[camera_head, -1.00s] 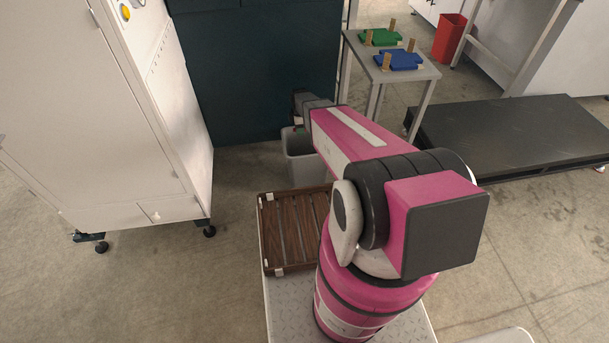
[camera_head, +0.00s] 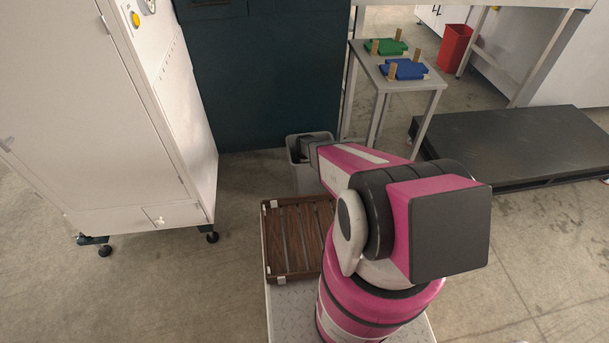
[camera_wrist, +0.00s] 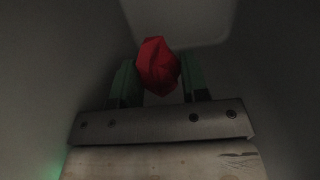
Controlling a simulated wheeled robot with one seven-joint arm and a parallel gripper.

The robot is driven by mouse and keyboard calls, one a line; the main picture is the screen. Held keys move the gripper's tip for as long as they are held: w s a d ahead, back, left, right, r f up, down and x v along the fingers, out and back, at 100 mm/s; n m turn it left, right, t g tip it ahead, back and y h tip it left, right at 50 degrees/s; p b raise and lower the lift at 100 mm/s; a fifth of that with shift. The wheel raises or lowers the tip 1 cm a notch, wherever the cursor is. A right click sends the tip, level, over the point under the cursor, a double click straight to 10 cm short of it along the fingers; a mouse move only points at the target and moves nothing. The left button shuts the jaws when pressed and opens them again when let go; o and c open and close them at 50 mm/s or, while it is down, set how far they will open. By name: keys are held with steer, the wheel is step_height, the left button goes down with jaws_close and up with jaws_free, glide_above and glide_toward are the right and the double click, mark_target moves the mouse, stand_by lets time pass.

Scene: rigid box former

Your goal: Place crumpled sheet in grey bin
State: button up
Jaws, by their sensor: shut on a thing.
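The grey bin (camera_head: 310,178) stands on the floor beyond the wooden tray, partly hidden by my arm. In the wrist view its grey inner wall (camera_wrist: 270,60) surrounds my gripper. My gripper (camera_wrist: 158,78) is shut on the crumpled sheet (camera_wrist: 157,62), a red crushed lump held between the two green fingers. The gripper is down inside the bin, with the bin's floor showing beyond the sheet. In the head view the fingers and the sheet are hidden in the bin.
A brown slatted wooden tray (camera_head: 283,270) lies in front of the bin. A white cabinet (camera_head: 120,130) stands at left and a dark cabinet (camera_head: 262,85) behind. A small grey table (camera_head: 400,85) with green and blue pieces is at right. A red bin (camera_head: 455,48) is further back.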

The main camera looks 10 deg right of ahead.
steer(key=shift+f, duration=2.85)
steer(key=shift+f, duration=0.1)
steer(key=shift+f, duration=0.35)
steer(key=shift+f, duration=0.2)
steer(key=o, duration=1)
steer(key=shift+c, duration=0.2)
steer(key=shift+r, duration=0.2)
